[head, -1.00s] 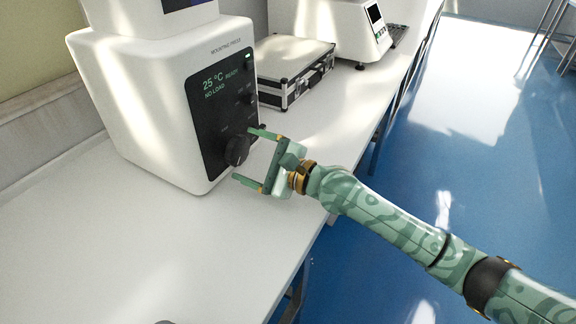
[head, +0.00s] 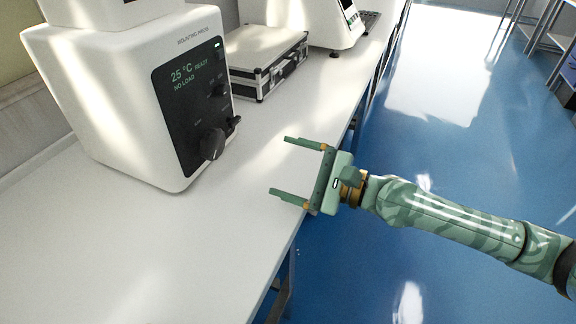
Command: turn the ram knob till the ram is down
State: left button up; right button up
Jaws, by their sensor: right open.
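The white mounting press (head: 110,95) stands on the table at the left. Its dark front panel (head: 190,125) shows "25 °C READY" and "NO LOAD". A large black knob (head: 212,144) sticks out low on the panel. I take it for the ram knob, though its label is too small to read. Smaller dark controls (head: 219,90) sit above it. The ram itself does not show. My right gripper (head: 280,166) is open and empty, with its fingers pointing left toward the knob. It is clear of the knob, to its right, over the table's edge. My left gripper is not in view.
A silver case with black edges (head: 266,62) lies behind the press. A white instrument (head: 310,22) stands farther back. The white tabletop (head: 150,250) is bare in front of the press. Blue floor (head: 440,150) lies right of the table.

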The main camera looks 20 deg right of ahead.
aim_at(218, 147)
jog(key=m+p, duration=0.1)
jog(key=m, duration=0.1)
jog(key=m+p, duration=0.1)
jog(key=r+m+t+p, duration=0.1)
jog(key=m+p, duration=0.1)
jog(key=shift+s+d+m+h, duration=0.1)
jog(key=shift+d+m+h, duration=0.2)
jog(key=shift+d+h, duration=0.1)
jog(key=shift+f+g+y, duration=0.3)
jog(key=shift+f+g, duration=0.1)
jog(key=x, duration=0.5)
jog(key=b+x, duration=0.1)
jog(key=x, duration=0.4)
jog(key=b+x, duration=0.1)
jog(key=x, duration=0.4)
jog(key=shift+a+f, duration=0.4)
jog(key=shift+a, duration=0.05)
jog(key=shift+w+a, duration=0.2)
jog(key=shift+w, duration=0.05)
jog(key=shift+r, duration=0.1)
jog(key=shift+c, duration=1.2)
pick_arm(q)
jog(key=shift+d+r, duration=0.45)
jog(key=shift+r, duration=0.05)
pick_arm(e)
jog(key=c, duration=0.7)
